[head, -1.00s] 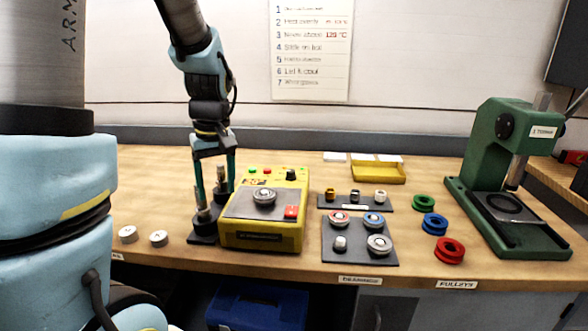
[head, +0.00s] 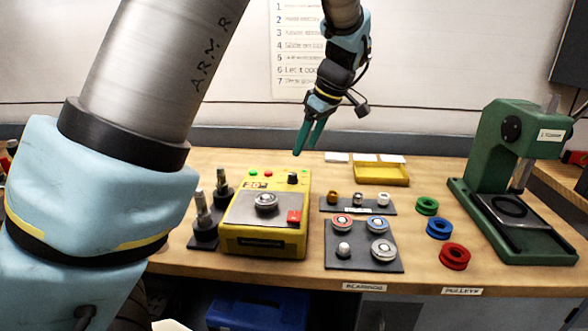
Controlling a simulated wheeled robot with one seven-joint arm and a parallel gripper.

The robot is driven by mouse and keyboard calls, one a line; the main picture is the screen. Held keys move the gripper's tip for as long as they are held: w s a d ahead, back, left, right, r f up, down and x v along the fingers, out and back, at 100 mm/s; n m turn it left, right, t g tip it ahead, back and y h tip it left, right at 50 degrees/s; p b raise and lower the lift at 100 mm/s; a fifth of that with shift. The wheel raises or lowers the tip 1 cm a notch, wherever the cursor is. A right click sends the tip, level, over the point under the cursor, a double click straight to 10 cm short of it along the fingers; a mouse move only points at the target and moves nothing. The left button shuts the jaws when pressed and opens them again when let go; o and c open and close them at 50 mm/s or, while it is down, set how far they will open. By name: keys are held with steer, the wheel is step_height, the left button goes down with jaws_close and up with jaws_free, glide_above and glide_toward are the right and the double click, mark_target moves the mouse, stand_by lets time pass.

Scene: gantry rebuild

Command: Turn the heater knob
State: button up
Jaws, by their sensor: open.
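The heater is a yellow box (head: 268,243) on the wooden bench, with a grey top plate, a small display, green and red lights and a red square button. Its black knob (head: 292,178) stands at the back right corner of its top. A silver ring-shaped part (head: 265,201) sits on the plate. My gripper (head: 305,152) has teal fingers pointing down, just above and slightly right of the knob, apart from it. It is empty. The gap between the fingers is narrow from this angle.
Two upright metal posts on a dark base (head: 205,222) stand left of the heater. Dark trays with bearings (head: 335,262) lie to its right. Red, blue and green pulleys (head: 454,256) and a green press (head: 490,150) stand farther right. A yellow bin (head: 380,174) sits at the back.

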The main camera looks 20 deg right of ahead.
mark_target(293, 173)
steer(key=p+x, duration=0.2)
steer(key=x, duration=0.7)
steer(key=shift+a+f, duration=0.1)
steer(key=shift+f, duration=0.2)
jaws_close()
